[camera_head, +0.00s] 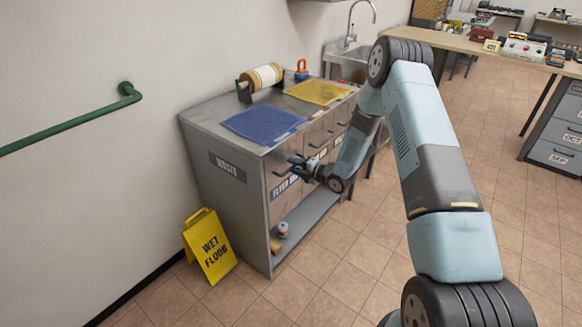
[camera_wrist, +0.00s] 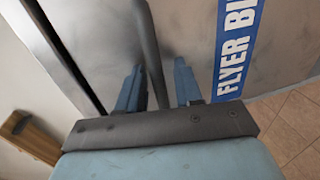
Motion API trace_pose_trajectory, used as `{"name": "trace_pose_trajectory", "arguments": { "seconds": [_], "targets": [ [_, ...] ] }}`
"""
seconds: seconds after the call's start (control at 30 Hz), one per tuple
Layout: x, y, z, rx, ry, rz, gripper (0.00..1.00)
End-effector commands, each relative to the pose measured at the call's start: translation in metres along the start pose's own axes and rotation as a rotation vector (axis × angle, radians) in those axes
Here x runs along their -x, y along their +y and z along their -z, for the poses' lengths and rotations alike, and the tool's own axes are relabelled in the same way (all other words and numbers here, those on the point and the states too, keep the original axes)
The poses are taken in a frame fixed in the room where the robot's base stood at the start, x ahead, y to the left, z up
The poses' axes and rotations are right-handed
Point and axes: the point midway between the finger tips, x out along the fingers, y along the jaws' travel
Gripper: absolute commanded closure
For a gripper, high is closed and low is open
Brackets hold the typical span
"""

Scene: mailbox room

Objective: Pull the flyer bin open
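The flyer bin (camera_head: 285,187) is a grey front panel with a blue-and-white label, on the grey cabinet. In the wrist view, its label (camera_wrist: 236,45) reads "FLYER BI" and runs up the picture. The bin's dark bar handle (camera_wrist: 147,38) passes down between the fingers of my gripper (camera_wrist: 158,88). The fingers are apart, with the bar nearer the left one. I cannot tell whether either touches it. In the head view, my gripper (camera_head: 300,167) is at the cabinet front, and it partly hides the bin and its handle. The bin looks closed.
A yellow wet-floor sign (camera_head: 210,248) stands left of the cabinet (camera_head: 222,190). A blue mat (camera_head: 262,124), yellow mat (camera_head: 318,91) and roll (camera_head: 262,77) lie on top. A can (camera_head: 283,229) sits on the lower shelf. The tiled floor in front is clear.

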Motion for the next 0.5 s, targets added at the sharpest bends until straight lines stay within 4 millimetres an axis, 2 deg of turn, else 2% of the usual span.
{"name": "trace_pose_trajectory", "arguments": {
  "seconds": [0.33,0.5],
  "targets": [
    [-0.0029,0.0002,0.0,0.0,0.0,0.0,0.66],
    [-0.0028,0.0002,0.0001,0.0,0.0,0.0,0.82]
  ]
}}
